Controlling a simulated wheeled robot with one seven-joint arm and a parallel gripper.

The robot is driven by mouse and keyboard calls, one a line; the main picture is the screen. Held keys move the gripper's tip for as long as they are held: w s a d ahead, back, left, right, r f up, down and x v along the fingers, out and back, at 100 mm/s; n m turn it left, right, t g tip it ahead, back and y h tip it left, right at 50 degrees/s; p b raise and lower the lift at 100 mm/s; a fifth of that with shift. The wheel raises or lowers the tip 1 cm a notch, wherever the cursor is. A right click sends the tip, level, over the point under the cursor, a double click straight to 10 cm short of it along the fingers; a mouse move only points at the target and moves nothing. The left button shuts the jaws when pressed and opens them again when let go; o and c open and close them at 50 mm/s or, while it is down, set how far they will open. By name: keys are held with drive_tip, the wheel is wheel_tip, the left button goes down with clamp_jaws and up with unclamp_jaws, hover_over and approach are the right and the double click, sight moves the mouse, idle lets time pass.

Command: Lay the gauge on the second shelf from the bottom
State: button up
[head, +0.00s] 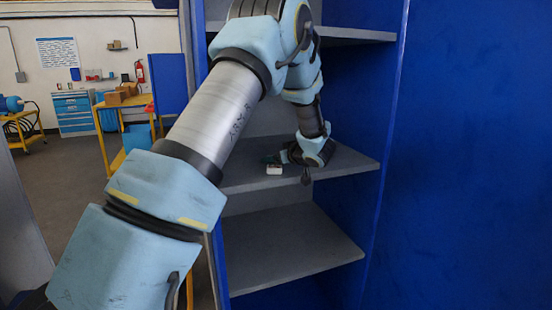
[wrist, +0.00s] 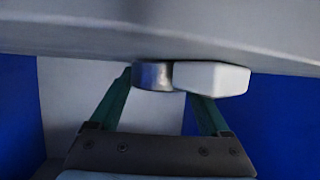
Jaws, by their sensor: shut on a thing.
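The gauge (wrist: 212,78) shows in the wrist view as a white faceted block joined to a short metal cylinder. In the head view it is a small pale piece (head: 274,170) at the middle shelf (head: 340,165). My gripper (wrist: 163,86) has its green fingers on either side of the gauge, shut on it. I cannot tell whether the gauge touches the shelf.
The blue shelving unit (head: 470,150) has a grey shelf (head: 290,250) below and another (head: 350,35) above the middle one. The right part of the middle shelf looks clear, and the lower shelf looks empty. A yellow workbench (head: 125,105) stands far off at left.

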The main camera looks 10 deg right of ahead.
drive_tip(key=shift+f, duration=0.1)
drive_tip(key=o, duration=1.5)
drive_tip(key=b+v, duration=0.2)
drive_tip(key=v, duration=1)
drive_tip(key=shift+s, duration=0.1)
